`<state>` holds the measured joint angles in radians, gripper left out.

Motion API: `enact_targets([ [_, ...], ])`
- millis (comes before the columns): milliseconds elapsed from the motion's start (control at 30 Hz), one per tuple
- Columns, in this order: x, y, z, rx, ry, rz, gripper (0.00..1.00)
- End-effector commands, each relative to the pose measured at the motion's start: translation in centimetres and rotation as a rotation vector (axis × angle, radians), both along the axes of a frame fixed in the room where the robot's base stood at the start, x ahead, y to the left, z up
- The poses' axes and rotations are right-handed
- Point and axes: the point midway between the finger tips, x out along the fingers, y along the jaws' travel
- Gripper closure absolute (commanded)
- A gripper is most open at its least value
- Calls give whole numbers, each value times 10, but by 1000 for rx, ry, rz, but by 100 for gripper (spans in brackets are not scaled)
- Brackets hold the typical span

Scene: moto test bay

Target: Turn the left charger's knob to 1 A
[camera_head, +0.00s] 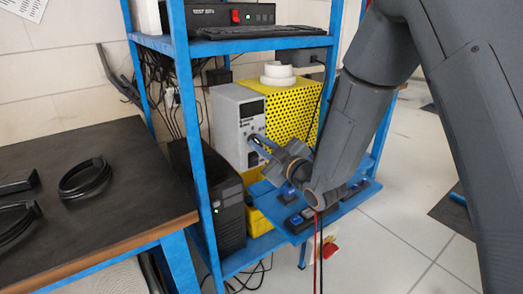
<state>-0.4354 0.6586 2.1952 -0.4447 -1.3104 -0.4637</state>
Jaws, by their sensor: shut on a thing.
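A charger (229,119) with a grey front and a yellow perforated side stands on the blue rack. It has a small dark display (251,108) high on its front. No second charger can be made out. My gripper (256,141) reaches in from the right and is at the charger's front, below the display. Its jaws are shut on the knob, which they mostly hide. The knob's pointer and scale marks are too small and covered to read.
A blue shelf (273,221) with small switch boxes juts out below my gripper. Blue rack posts (194,120) stand left of the charger. A black box (217,198) stands low on the rack. A dark table (120,190) with black cable coils is at left. Red and black leads hang below my arm.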

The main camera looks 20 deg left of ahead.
Motion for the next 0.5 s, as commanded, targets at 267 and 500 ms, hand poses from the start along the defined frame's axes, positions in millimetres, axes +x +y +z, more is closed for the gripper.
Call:
enact_targets([
  [267, -2, 1, -3, -97, -111, 2, 100],
  [500, -3, 1, -3, -135, -153, 3, 100],
])
